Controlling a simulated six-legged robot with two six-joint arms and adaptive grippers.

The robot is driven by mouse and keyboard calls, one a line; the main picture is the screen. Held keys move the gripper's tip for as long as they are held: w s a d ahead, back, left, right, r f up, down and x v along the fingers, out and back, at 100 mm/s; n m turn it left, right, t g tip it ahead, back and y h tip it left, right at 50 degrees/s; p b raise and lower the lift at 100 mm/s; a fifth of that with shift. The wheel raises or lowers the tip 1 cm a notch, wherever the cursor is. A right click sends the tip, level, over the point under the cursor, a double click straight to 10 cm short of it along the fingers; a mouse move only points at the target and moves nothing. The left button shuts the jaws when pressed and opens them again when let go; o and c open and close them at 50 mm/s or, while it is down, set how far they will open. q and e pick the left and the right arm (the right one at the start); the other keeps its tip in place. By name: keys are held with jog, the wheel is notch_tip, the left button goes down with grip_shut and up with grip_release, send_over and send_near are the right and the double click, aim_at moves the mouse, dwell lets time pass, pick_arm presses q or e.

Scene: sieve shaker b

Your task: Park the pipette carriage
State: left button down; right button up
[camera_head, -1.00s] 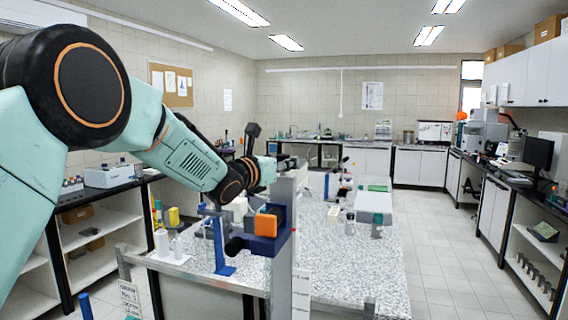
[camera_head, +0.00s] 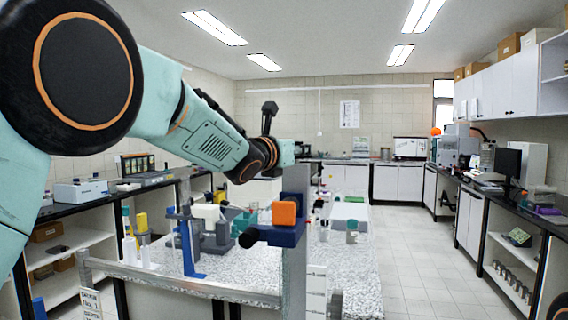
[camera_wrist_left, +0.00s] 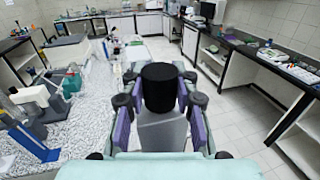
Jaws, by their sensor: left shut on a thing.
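A tall grey column (camera_head: 295,262) stands at the front rail of the bench in the head view. It bears a blue carriage block (camera_head: 275,236) with an orange piece (camera_head: 284,213) and a black knob (camera_head: 248,238) on its left. I take this to be the pipette carriage. My left gripper (camera_head: 297,150) is at the column's top, its fingertips partly hidden there. In the left wrist view, its purple fingers (camera_wrist_left: 160,105) are shut on a grey piece (camera_wrist_left: 162,132) with a black round cap (camera_wrist_left: 162,88). My right gripper is not in view.
The metal rail (camera_head: 190,288) runs along the speckled bench's front edge. A blue stand (camera_head: 187,245) and white bottles (camera_head: 130,250) are left of the column. A label strip (camera_head: 316,292) hangs by the column. The floor (camera_head: 420,265) at right is clear.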

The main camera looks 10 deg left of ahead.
pick_arm(q)
jog(key=shift+d+f+b, duration=0.3)
jog(key=shift+d+b, duration=0.5)
jog(key=shift+d, duration=0.1)
jog(key=shift+d+r, duration=0.1)
jog(key=shift+d, duration=0.55)
jog(key=c, duration=1.3)
grip_release()
jog(key=shift+s+d, duration=0.1)
jog(key=shift+c, duration=0.2)
jog(key=o, duration=0.4)
jog(key=shift+s+d+r, duration=0.15)
jog(key=shift+r, duration=0.1)
jog(key=shift+c, duration=0.2)
jog(key=shift+a, duration=0.25)
